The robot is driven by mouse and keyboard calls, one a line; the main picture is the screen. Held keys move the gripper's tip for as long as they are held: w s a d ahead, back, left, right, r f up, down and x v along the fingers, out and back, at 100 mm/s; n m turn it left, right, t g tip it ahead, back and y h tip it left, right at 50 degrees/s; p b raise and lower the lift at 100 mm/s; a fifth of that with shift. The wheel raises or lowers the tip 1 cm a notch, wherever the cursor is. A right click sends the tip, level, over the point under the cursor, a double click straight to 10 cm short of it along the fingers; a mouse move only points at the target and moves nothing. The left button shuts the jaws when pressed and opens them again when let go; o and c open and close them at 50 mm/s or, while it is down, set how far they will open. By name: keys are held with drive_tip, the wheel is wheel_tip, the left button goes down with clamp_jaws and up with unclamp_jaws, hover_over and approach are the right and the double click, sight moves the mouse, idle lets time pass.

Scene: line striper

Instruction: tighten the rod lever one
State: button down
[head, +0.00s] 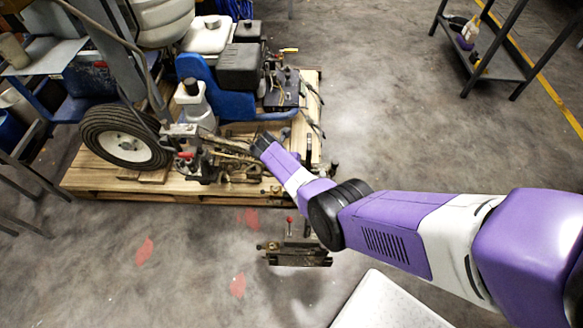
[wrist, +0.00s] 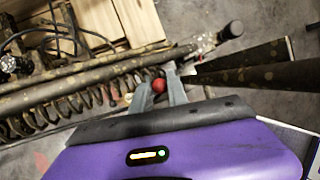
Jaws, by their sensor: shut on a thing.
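A line striper (head: 213,80) stands on a wooden pallet in the head view. In the wrist view the two grey fingers of my gripper (wrist: 159,82) are shut around a small red round knob (wrist: 159,86), which I take for the knob of rod lever one. The knob sits beside a speckled metal rod (wrist: 95,75) and a coil spring (wrist: 85,97). In the head view my gripper (head: 263,143) reaches in among the rods at the machine's front. The knob between its fingers is hidden there, and the lever's stem cannot be made out.
Another red-knobbed lever (head: 290,220) stands on a metal part in front of the pallet (head: 80,180). A large wheel (head: 125,137) is at left. A metal shelf (head: 495,68) stands at the upper right. The concrete floor between pallet and shelf is clear.

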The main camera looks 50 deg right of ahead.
drive_tip(key=shift+d, duration=0.15)
idle(0.3)
drive_tip(key=c, duration=1.3)
unclamp_jaws()
drive_tip(key=p+v, duration=0.4)
drive_tip(key=v, duration=0.3)
drive_tip(key=shift+r, duration=0.35)
drive_tip(key=shift+w, duration=0.1)
